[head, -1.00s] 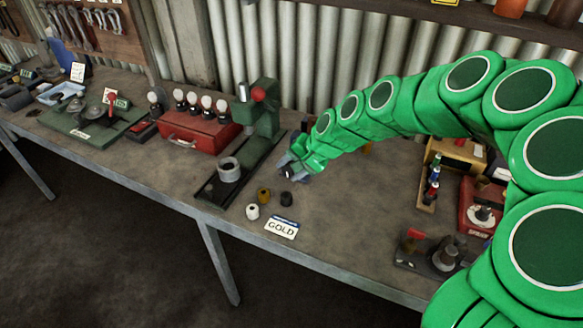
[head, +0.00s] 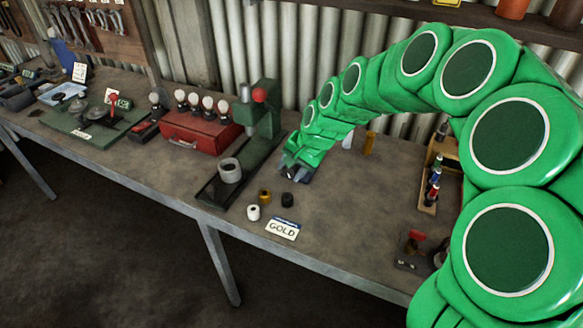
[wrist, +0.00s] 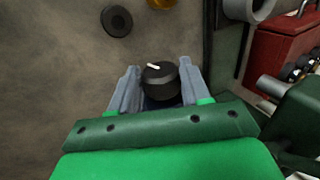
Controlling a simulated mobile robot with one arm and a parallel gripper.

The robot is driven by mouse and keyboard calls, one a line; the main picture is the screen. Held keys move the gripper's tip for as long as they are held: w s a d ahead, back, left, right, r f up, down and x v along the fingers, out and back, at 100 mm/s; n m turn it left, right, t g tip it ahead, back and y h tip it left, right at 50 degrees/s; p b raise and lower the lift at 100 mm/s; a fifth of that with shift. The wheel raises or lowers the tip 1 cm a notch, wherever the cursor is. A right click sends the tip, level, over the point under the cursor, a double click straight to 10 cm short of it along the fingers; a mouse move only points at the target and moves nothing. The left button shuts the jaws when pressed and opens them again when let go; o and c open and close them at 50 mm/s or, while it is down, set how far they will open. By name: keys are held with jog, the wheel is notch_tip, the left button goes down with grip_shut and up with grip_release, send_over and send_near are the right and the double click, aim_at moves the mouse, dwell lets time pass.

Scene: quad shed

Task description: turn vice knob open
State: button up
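A black round knob (wrist: 160,82) with a white pointer line shows in the wrist view. A dark bluish part shows just below it; the rest of what it sits on is hidden. My gripper (wrist: 158,80) has its two grey fingers on either side of the knob, very close to it. I cannot tell whether both fingers press on it. In the head view my gripper (head: 294,170) is low over the bench, right of the green press (head: 262,125), and hides the knob. No vice jaws can be made out.
White (head: 253,212), gold (head: 264,196) and black (head: 288,199) small pieces lie in front, near a GOLD card (head: 282,229). A grey ring (head: 230,171) is on the press base. A red box (head: 198,136) stands left. Free bench lies right of the card.

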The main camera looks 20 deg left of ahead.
jog(key=o, duration=0.4)
jog(key=shift+o, duration=0.2)
jog(key=v, duration=0.7)
jog(key=shift+d+r, duration=0.2)
jog(key=shift+r, duration=0.15)
jog(key=s+d+r+h, duration=0.1)
jog(key=s+d+r, duration=0.1)
jog(key=s+d, duration=0.45)
jog(key=s+d+r+n+h, duration=0.1)
jog(key=s+d+r, duration=0.15)
jog(key=d, duration=0.75)
jog(key=s+d+r+h, duration=0.1)
jog(key=s+d, duration=0.4)
jog(key=d, duration=0.3)
jog(key=s+d+f+m+g+h, duration=0.1)
jog(key=s+d+h, duration=0.1)
jog(key=s+d, duration=1.2)
jog(key=shift+s+g, duration=0.4)
jog(key=shift+s, duration=0.85)
